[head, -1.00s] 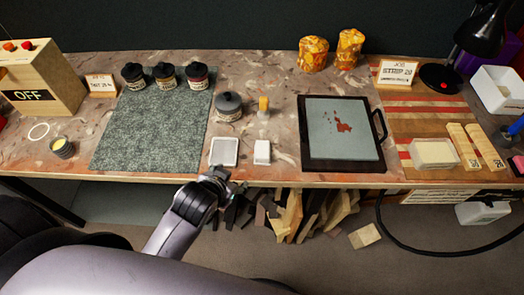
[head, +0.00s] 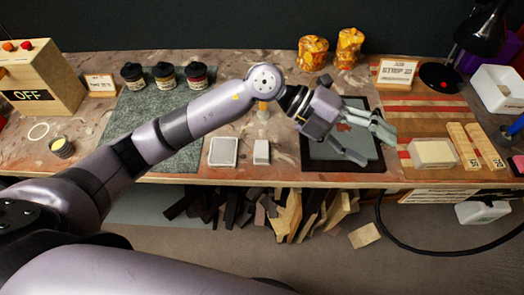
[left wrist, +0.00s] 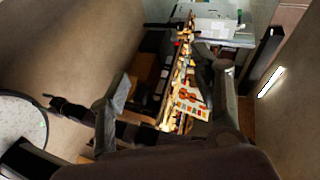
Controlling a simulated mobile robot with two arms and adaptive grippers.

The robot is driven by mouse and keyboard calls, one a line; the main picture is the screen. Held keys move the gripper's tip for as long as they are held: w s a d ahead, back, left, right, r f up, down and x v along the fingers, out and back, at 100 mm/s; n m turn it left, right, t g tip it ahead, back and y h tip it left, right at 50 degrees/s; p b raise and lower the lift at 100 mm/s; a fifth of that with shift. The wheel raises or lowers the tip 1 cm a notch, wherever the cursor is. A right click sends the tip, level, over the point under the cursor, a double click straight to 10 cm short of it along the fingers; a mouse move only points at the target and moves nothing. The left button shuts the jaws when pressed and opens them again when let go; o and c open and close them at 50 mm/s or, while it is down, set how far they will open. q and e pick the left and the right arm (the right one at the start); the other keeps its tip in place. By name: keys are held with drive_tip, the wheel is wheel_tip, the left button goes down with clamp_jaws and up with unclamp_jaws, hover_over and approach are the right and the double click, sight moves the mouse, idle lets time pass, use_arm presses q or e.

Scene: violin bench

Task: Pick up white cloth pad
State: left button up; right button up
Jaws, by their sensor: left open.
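A thick cream-white pad (head: 433,153) lies on the striped board at the bench's right, beside two wooden strips. A smaller white block (head: 262,152) stands at the bench's front middle; I cannot tell from its look which of the two is cloth. My left gripper (head: 378,150) is open and empty, over the right part of the dark-framed tray, with its fingers pointing right toward the cream-white pad and apart from it. Both spread fingers show in the left wrist view (left wrist: 172,85), where neither pad can be made out. My right gripper is not in view.
My left arm crosses above the grey mat (head: 190,110). The dark-framed tray (head: 313,160) lies under the gripper. Wooden strips (head: 474,146), a sign (head: 397,72), a black lamp (head: 440,78) and a white bin (head: 498,92) stand around the striped board (head: 425,113).

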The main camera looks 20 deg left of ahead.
use_arm(q)
drive_tip(key=w+a+f+y, duration=0.4)
drive_tip(key=a+f+y, duration=0.3)
drive_tip(key=a, duration=0.2)
drive_tip(key=n+t+y+p, duration=0.2)
drive_tip(key=y+p, duration=0.1)
drive_tip(key=y, duration=0.4)
hover_over(262, 148)
wheel_tip(262, 148, down, 12)
drive_tip(key=shift+r, duration=0.25)
wheel_tip(262, 148, down, 5)
drive_tip(key=shift+s+r+p, duration=0.15)
drive_tip(key=shift+p, duration=0.45)
drive_tip(key=shift+f, duration=0.35)
drive_tip(key=shift+c, duration=0.3)
drive_tip(key=c, duration=1.1)
